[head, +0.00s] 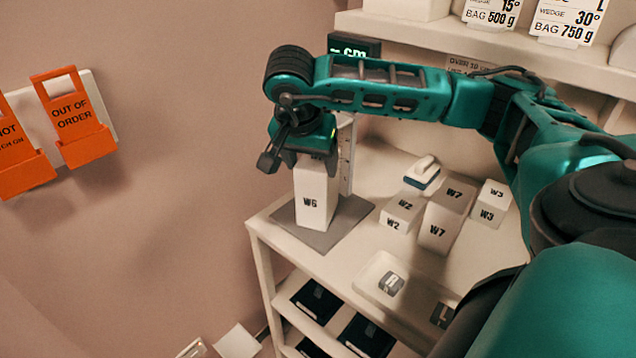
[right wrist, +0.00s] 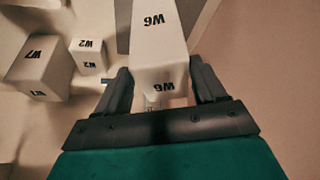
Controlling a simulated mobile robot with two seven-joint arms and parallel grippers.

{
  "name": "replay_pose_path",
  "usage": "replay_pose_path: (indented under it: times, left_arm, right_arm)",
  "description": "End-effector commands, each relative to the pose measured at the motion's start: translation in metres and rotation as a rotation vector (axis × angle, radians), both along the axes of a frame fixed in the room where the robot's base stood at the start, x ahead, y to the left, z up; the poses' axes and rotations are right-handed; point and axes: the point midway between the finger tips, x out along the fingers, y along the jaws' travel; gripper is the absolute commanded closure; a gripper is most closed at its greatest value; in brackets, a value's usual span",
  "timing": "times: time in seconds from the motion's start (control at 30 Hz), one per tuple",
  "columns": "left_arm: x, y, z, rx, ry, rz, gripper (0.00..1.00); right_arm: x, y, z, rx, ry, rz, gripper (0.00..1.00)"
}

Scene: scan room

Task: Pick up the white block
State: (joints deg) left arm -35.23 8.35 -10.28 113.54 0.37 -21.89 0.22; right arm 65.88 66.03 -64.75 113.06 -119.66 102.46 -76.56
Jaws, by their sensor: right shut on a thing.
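A tall white block marked W6 (head: 312,200) is upright over a grey mat (head: 345,215) at the left end of the white table. I cannot tell whether its base touches the mat. My right gripper (head: 308,158) is over the top of this block and shut on it. In the right wrist view, the block (right wrist: 160,75) is between the two dark fingers of the right gripper (right wrist: 163,88). Other white blocks stand to the right: W2 (head: 401,212), W7 (head: 445,215) and W3 (head: 491,204). My left gripper is not in view.
A blue and white handled thing (head: 422,175) stands behind W2. A vertical scale (head: 347,155) is just behind W6. A shelf (head: 470,45) overhangs the back. Orange signs (head: 72,117) hang left.

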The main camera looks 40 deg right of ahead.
Motion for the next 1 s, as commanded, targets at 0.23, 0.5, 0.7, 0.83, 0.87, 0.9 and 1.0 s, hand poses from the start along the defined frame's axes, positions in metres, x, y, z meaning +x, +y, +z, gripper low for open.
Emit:
replay_pose_path:
  times: [0.23, 0.5, 0.7, 0.83, 0.87, 0.9, 1.0]
  left_arm:
    - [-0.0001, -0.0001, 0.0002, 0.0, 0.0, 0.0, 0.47]
    - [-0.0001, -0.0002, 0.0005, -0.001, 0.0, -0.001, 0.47]
    - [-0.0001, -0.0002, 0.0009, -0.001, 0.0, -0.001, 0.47]
    - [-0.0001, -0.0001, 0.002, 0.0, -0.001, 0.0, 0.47]
    - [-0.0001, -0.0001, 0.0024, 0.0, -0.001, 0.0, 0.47]
    - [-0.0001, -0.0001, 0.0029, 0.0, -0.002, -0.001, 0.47]
    - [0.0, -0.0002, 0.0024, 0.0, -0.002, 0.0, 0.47]
  right_arm:
    - [0.0001, 0.0001, 0.0002, 0.0, 0.0, 0.0, 1.0]
    - [0.0009, -0.0003, 0.0025, -0.002, -0.006, 0.0, 1.0]
    - [0.0009, 0.0001, 0.0026, 0.0, -0.006, -0.001, 1.0]
    - [0.0008, 0.0011, 0.0039, -0.001, -0.005, -0.003, 1.0]
    - [0.0008, 0.0014, 0.0043, -0.001, -0.006, -0.003, 1.0]
    - [0.0008, 0.002, 0.0049, -0.001, -0.005, -0.005, 1.0]
    - [0.0005, 0.0027, 0.0043, -0.001, -0.006, -0.006, 1.0]
